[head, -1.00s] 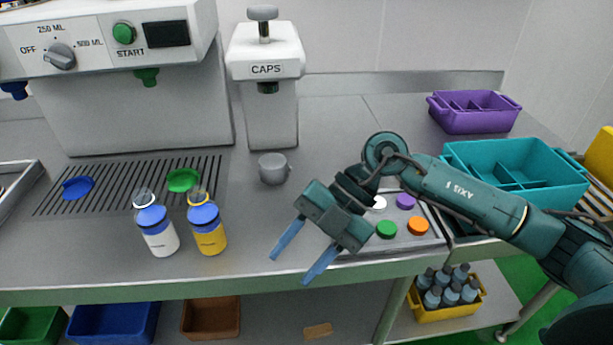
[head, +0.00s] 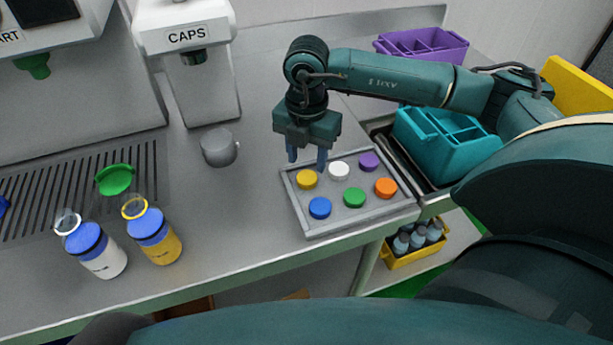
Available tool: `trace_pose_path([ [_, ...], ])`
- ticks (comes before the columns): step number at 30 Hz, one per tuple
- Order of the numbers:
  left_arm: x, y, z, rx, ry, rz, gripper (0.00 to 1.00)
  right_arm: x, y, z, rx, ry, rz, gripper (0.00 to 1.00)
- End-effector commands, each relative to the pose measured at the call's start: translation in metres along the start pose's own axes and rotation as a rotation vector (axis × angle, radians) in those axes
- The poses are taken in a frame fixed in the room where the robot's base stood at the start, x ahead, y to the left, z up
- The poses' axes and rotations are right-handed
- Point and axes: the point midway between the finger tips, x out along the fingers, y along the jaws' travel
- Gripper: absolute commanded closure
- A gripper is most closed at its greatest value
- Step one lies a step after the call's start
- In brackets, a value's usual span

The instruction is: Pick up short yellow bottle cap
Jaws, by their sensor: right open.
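The short yellow bottle cap (head: 307,179) lies in the back left place of a grey cap tray (head: 312,229). My right gripper (head: 307,162) points down just above the tray's back left part. Its two blue fingers are apart with nothing between them. The fingertips look to be above and close to the yellow cap, one toward its left and one toward its right; the exact height is hard to tell. My left gripper is not in view.
The tray also holds white (head: 339,170), purple (head: 369,161), blue (head: 320,208), green (head: 354,197) and orange (head: 385,187) caps. Two bottles, white (head: 105,261) and yellow (head: 165,247), stand left. A grey cup (head: 217,147) and a teal crate (head: 440,158) are nearby.

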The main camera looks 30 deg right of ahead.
Motion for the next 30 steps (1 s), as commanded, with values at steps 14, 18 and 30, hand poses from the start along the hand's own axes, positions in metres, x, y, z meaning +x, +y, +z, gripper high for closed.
trace_pose_path([
  [14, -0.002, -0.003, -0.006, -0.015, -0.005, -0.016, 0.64, 0.052, 0.001, 0.003, -0.001, 0.002, -0.001, 0.55],
  [18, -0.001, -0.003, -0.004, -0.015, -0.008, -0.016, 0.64, 0.053, 0.001, 0.003, -0.001, 0.001, 0.0, 0.55],
  [30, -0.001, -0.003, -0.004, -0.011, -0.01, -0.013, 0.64, 0.052, 0.001, 0.003, 0.0, 0.001, 0.0, 0.82],
])
